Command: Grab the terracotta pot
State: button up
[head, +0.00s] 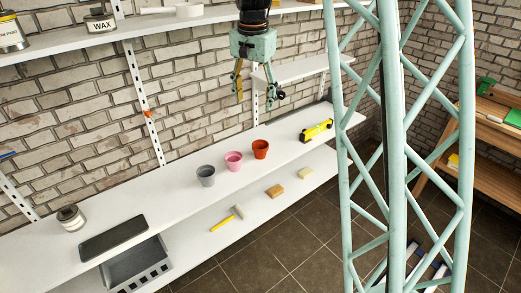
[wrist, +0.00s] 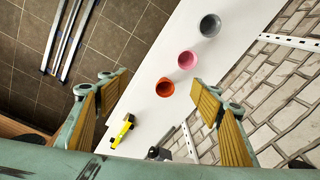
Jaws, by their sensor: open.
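The terracotta pot (head: 260,149) is a small orange-red pot standing upright on the white shelf (head: 285,137), at the right end of a row of three pots. It also shows in the wrist view (wrist: 165,87), between my open fingers and well beyond them. A pink pot (head: 233,161) stands to its left, and a grey pot (head: 205,175) left of that. My gripper (head: 258,98) is open and empty, pointing down, well above the shelf and the terracotta pot. Its fingers spread wide in the wrist view (wrist: 165,115).
A yellow level-like tool (head: 317,131) lies right of the pots. A dark tray (head: 114,238) and a tin (head: 71,218) are at the shelf's left. A brick wall is behind. Upper shelves flank my gripper.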

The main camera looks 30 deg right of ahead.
jog(key=w+d+f+m+p, duration=0.3)
jog(key=w+d+f, duration=0.3)
jog(key=w+f, duration=0.3)
jog(key=m+g+p, duration=0.1)
jog(key=m+p, duration=0.2)
jog(key=p, duration=0.1)
send_over(260, 145)
jog(key=s+a, duration=0.1)
jog(key=s, duration=0.2)
notch_tip(260, 145, down, 12)
jog(key=r, duration=0.1)
jog(key=shift+w+f, duration=0.25)
notch_tip(260, 145, down, 9)
jog(key=shift+r, duration=0.2)
jog(key=shift+f, duration=0.15)
jog(key=shift+s+a+f+p, duration=0.1)
jog(key=shift+f+p, duration=0.1)
jog(key=shift+f, duration=1.05)
jog(key=shift+s+f+p, duration=0.1)
jog(key=shift+f+p, duration=0.05)
jog(key=shift+f, duration=1.05)
jog(key=shift+c, duration=0.7)
